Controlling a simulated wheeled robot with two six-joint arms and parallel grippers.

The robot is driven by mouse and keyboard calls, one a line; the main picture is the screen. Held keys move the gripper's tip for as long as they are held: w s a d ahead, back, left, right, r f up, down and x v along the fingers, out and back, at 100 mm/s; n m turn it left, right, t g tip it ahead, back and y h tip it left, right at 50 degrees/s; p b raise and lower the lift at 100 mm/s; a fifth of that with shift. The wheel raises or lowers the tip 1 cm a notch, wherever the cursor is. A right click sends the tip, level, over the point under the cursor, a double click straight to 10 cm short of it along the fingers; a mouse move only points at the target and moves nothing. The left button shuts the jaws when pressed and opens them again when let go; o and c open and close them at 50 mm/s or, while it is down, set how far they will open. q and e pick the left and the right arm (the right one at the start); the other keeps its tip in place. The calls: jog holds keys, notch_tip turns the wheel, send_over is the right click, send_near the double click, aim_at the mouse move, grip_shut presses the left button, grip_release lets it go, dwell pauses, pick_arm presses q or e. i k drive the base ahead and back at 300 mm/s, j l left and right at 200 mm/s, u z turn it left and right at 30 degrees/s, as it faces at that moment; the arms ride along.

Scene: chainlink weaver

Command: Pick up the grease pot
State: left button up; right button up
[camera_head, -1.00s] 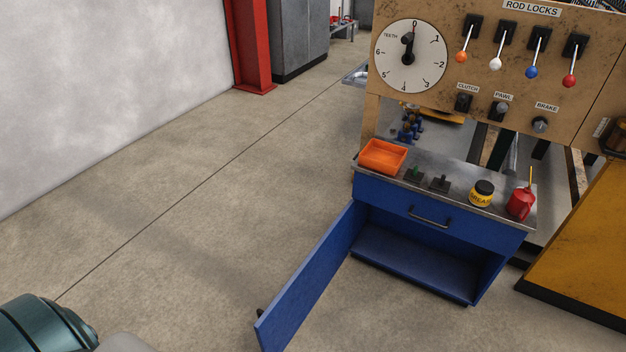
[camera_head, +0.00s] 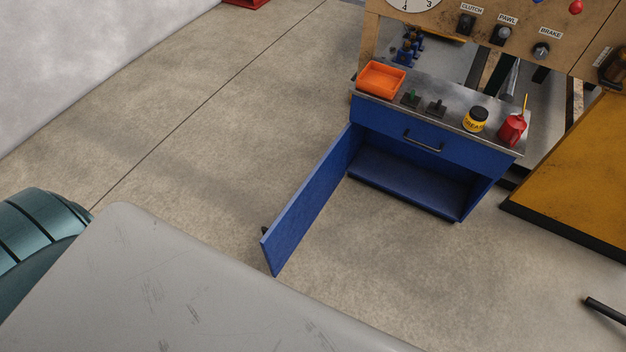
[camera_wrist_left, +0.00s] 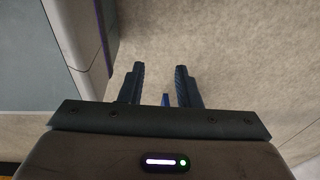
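The grease pot (camera_head: 475,120) is a yellow jar with a black lid and dark lettering. It stands upright on the metal top (camera_head: 452,88) of the blue cabinet, between a black fixture and a red oil can. In the left wrist view my left gripper (camera_wrist_left: 160,84) has its two dark fingers apart, with bare floor beyond and nothing held between them. The pot does not show in the wrist view. Neither gripper shows in the head view, so both are out of sight of the pot there.
The cabinet door (camera_head: 312,200) hangs open to the front left. An orange tray (camera_head: 381,80), a green-topped fixture (camera_head: 411,98) and the red oil can (camera_head: 512,129) share the top. A yellow-topped block (camera_head: 580,180) stands at the right.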

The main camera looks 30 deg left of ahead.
aim_at(475, 120)
jog(key=j+z, duration=0.2)
jog(key=j, duration=0.4)
jog(key=i+j+z, duration=0.2)
jog(key=j, duration=0.4)
jog(key=k+j+z, duration=0.15)
jog(key=j, duration=0.4)
jog(key=j+z, duration=0.2)
jog(key=j, duration=0.4)
jog(key=k+j+z, duration=0.2)
jog(key=j, duration=0.35)
jog(key=j+z, duration=0.2)
jog(key=j, duration=0.35)
jog(key=i+l+u, duration=0.15)
jog(key=l+u, duration=0.25)
jog(key=l, duration=0.25)
jog(key=l+u, duration=0.35)
jog(key=l, duration=0.35)
jog(key=l+u, duration=0.4)
jog(key=l, duration=0.3)
jog(key=k+l+u, duration=0.2)
jog(key=l+u, duration=0.15)
jog(key=l, duration=0.3)
jog(key=l+u, duration=0.35)
jog(key=l, duration=0.45)
jog(key=l+u, duration=0.4)
jog(key=l, duration=0.4)
